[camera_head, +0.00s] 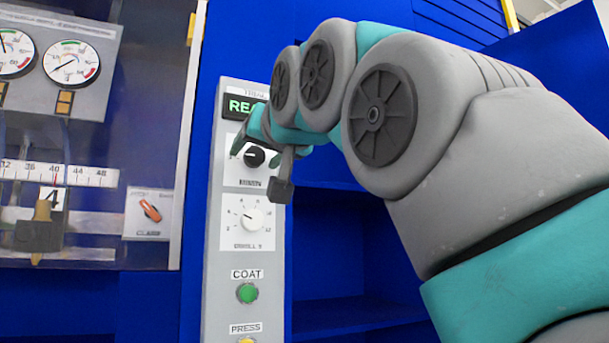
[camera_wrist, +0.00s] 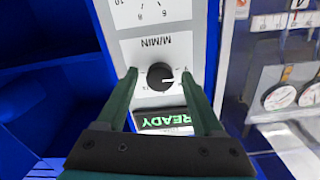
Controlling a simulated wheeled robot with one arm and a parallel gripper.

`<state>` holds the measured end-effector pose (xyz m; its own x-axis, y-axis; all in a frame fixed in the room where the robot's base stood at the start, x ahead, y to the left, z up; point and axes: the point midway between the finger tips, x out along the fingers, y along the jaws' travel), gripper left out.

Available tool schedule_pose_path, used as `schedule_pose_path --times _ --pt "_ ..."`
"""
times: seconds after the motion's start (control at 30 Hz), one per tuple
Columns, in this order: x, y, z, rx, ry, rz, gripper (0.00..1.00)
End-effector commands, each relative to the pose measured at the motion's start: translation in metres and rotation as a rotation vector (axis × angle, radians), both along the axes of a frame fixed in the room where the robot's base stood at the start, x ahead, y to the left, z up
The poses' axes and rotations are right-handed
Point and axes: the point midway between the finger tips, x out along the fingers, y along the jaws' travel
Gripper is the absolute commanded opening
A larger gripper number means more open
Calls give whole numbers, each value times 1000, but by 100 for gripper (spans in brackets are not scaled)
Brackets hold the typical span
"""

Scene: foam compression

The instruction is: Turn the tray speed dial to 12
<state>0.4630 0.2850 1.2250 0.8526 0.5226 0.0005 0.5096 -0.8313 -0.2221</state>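The black speed dial (camera_head: 255,158), above an M/MIN label, sits on the upper part of the grey control panel (camera_head: 213,290). It also shows in the wrist view (camera_wrist: 160,75), which is upside down. Its white pointer mark faces left in the head view; the numbers around it are too small or hidden to read. My gripper (camera_head: 262,152) is at this dial. In the wrist view its two dark green fingers (camera_wrist: 159,73) stand apart, one on each side of the knob, with gaps showing between. Whether they touch the panel cannot be told.
A green READY display (camera_wrist: 164,120) is above the dial. Below it are a white dial (camera_head: 252,218), a green COAT button (camera_head: 247,292) and a PRESS button. Gauges (camera_head: 71,63) and an orange clamp switch (camera_head: 150,209) are left. Blue shelving (camera_head: 330,240) lies right.

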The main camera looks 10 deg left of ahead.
Motion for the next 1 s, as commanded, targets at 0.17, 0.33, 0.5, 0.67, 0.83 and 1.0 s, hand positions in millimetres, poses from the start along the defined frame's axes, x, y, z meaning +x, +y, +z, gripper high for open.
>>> schedule_pose_path --times 0.17,0.33,0.5,0.67,0.83,1.0 --pt "0 0 0 0 0 0 47" --pt "0 0 0 0 0 0 28" --pt "0 0 0 -1 1 0 8" --pt "0 0 0 0 0 0 0" --pt "0 0 0 2 2 0 0" --pt "0 0 -1 30 18 0 0"
